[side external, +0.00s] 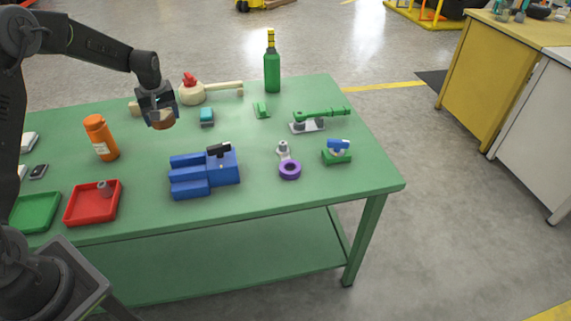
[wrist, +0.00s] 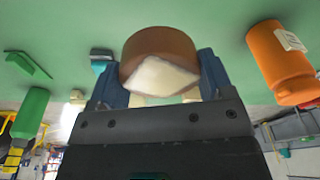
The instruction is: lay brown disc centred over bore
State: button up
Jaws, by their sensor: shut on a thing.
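My gripper (side external: 160,107) is above the back left part of the green table. It is shut on the brown disc (side external: 162,119), which hangs below the fingers, clear of the table. In the wrist view the disc (wrist: 150,44) sits between the two blue fingers of my gripper (wrist: 160,76), its side brown with a pale patch facing the camera. I cannot tell which thing has the bore. A purple ring (side external: 290,178) with a central hole lies on the right, and a blue block fixture (side external: 225,168) with a black part on top stands at front centre.
An orange bottle (side external: 103,141) stands left of my gripper; it also shows in the wrist view (wrist: 278,65). A teal block (side external: 207,119) is just right. A green bottle (side external: 272,65) stands behind. Red (side external: 92,219) and green trays (side external: 38,226) lie front left. The table's middle is mostly clear.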

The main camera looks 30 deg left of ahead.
jog(key=w+d+r+m, duration=0.1)
jog(key=w+d+m, duration=0.25)
jog(key=d, duration=0.45)
jog(key=w+d+m+t+h, duration=0.1)
jog(key=w+d+m, duration=0.2)
jog(key=d+m, duration=0.35)
jog(key=w+d+r+m, duration=0.1)
jog(key=w+d+m, duration=0.15)
jog(key=d, duration=0.75)
jog(key=w+d+f, duration=0.1)
jog(key=d+f, duration=0.1)
jog(key=d, duration=0.1)
jog(key=w+d+f, duration=0.1)
jog(key=d+f, duration=0.1)
jog(key=d, duration=0.2)
jog(key=w+d+f, duration=0.1)
jog(key=d+f, duration=0.2)
jog(key=shift+w+d, duration=0.2)
jog(key=shift+d, duration=0.35)
jog(key=shift+f, duration=0.3)
jog(key=shift+w+f, duration=0.1)
jog(key=shift+f, duration=1.6)
jog(key=shift+f, duration=0.2)
jog(key=o, duration=1.1)
jog(key=shift+o, duration=0.2)
